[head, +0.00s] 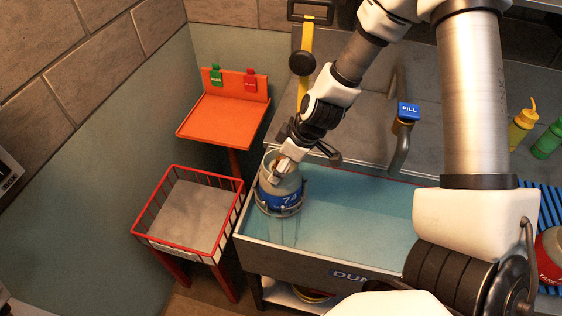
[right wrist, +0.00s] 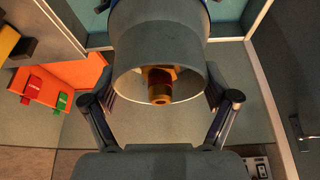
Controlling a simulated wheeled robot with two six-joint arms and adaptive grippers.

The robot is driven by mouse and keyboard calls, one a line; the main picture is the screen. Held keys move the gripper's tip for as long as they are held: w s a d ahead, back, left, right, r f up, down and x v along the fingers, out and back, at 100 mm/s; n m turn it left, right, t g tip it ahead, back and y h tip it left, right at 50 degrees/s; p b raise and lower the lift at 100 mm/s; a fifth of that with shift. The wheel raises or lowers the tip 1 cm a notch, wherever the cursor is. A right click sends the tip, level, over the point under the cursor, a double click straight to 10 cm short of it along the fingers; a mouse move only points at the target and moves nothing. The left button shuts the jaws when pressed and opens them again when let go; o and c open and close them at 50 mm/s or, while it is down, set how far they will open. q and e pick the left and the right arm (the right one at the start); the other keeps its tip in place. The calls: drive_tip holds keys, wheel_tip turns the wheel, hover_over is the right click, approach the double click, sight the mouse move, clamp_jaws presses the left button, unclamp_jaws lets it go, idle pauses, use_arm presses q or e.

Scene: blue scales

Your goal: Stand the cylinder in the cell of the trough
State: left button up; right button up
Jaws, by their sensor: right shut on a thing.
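The cylinder (head: 280,188) is grey with a blue band marked 74, and it looks roughly upright at the left end of the trough (head: 300,262). The trough holds blue-green water, and its front carries a partly covered blue label. A pale shape shows under the cylinder; I cannot tell whether it is the cell or a reflection, nor whether the base touches anything. My right gripper (head: 289,153) is shut on the cylinder's top. In the right wrist view the cylinder's open collar (right wrist: 160,70) and brass valve (right wrist: 160,85) sit between the fingers. My left gripper is out of view.
A red wire basket (head: 152,243) on legs stands left of the trough. Behind it is an orange stand (head: 222,118) with green and red tags. A tap with a blue FILL sign (head: 408,110) rises behind the trough. Yellow (head: 521,125) and green (head: 547,141) bottles stand at right.

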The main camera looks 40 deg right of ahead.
drive_tip(key=shift+f+b, duration=4.15)
drive_tip(key=shift+f, duration=0.45)
drive_tip(key=o, duration=1.6)
wheel_tip(320, 180, up, 14)
drive_tip(key=p, duration=1.5)
drive_tip(key=shift+r, duration=0.15)
